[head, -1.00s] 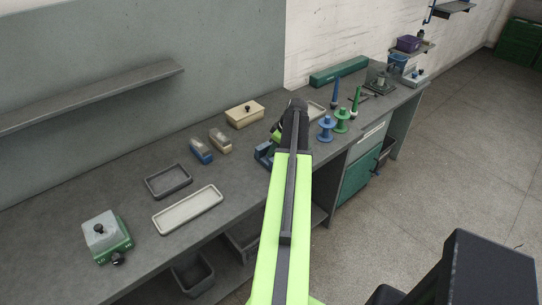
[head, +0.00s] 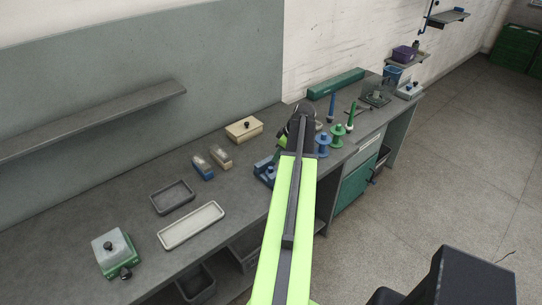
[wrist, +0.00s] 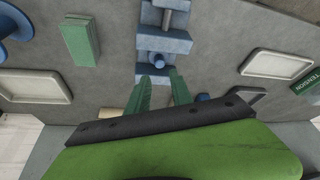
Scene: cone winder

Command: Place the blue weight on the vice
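The blue vice (wrist: 165,41) lies ahead of my gripper in the wrist view. In the head view its blue body (head: 265,171) shows beside my arm, partly hidden by it. My gripper (wrist: 159,74) has two green fingers standing apart, with their tips at the near end of the vice. A small round blue piece (wrist: 158,60) shows just beyond the tips. I cannot tell whether it is the blue weight or part of the vice. No clear grip on it shows. A block with a blue base (head: 203,168) stands on the bench left of the vice.
A beige-topped block (head: 221,157), a cream box (head: 244,129), a dark tray (head: 172,197) and a pale tray (head: 191,226) are on the bench. A green block (wrist: 80,40) lies near the vice. Blue (head: 323,146) and green spools (head: 337,136) stand to the right.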

